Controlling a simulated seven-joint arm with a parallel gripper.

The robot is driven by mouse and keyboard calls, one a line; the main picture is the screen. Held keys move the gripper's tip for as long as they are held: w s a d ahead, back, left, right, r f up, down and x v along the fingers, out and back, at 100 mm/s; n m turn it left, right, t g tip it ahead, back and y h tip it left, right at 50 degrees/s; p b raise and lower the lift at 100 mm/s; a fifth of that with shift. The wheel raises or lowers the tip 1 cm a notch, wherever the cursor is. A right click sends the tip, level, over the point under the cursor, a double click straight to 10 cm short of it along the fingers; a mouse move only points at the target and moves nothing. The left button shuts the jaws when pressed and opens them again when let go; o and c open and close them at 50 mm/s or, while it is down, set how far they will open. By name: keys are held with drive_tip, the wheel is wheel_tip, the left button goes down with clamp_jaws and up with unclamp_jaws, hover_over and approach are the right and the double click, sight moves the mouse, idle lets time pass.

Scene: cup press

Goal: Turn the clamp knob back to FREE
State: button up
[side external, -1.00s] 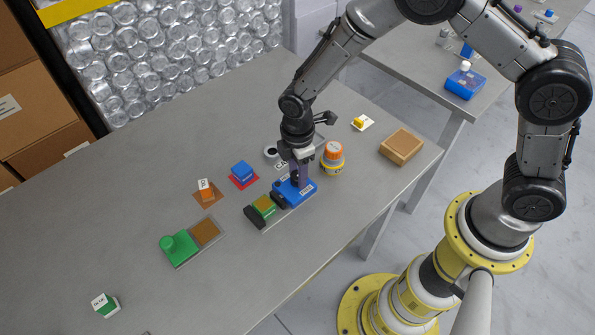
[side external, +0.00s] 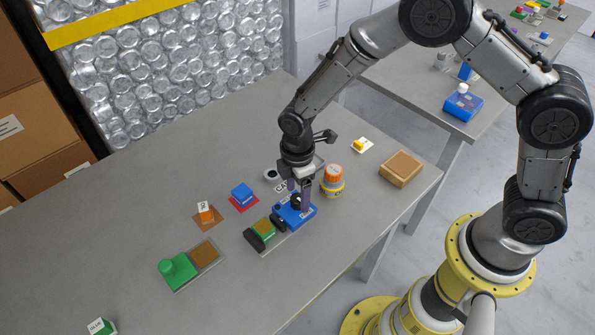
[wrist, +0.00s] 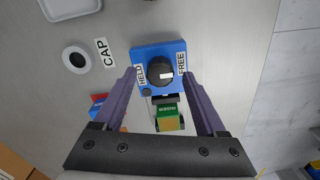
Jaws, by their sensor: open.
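The blue clamp body (wrist: 147,51) is in the upper middle of the wrist view, with HELD lettered at its left and FREE at its right. Its black round knob (wrist: 159,69) bears a small white mark; I cannot tell surely which label it points to. My gripper (wrist: 160,74) is open, with one purple finger on each side of the knob and gaps showing between. In the side view my gripper (side external: 300,197) is over the blue clamp body (side external: 309,216), partly hiding the knob. A green block with a tan top (side external: 263,231) sits between black jaws beside the clamp.
An orange-topped yellow container (side external: 332,182) stands close right of my gripper. A tan box (side external: 401,169) is near the table's right edge. Blue (side external: 242,194) and orange (side external: 205,214) blocks and a green knobbed piece (side external: 178,270) lie to the left. The front-left table is mostly clear.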

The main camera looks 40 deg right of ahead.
wheel_tip(320, 180, up, 13)
drive_tip(key=shift+f, duration=0.2)
idle(0.3)
wheel_tip(320, 180, up, 10)
drive_tip(key=m+t, duration=0.1)
drive_tip(key=t, duration=0.1)
hover_over(298, 197)
drive_tip(key=d, duration=0.5)
drive_tip(key=s+d+r+m+t, duration=0.2)
drive_tip(key=s+d+r+m, duration=0.15)
drive_tip(key=s+r, duration=0.2)
drive_tip(key=s+d+r+m+t, duration=0.25)
drive_tip(key=s+d+m, duration=0.2)
drive_tip(key=s, duration=0.35)
drive_tip(key=s+d+f+m, duration=0.2)
drive_tip(key=s+f+m, duration=0.1)
drive_tip(key=s+m, duration=0.3)
drive_tip(key=s+g, duration=0.1)
drive_tip(key=s, duration=0.1)
drive_tip(key=shift+s+f, duration=0.3)
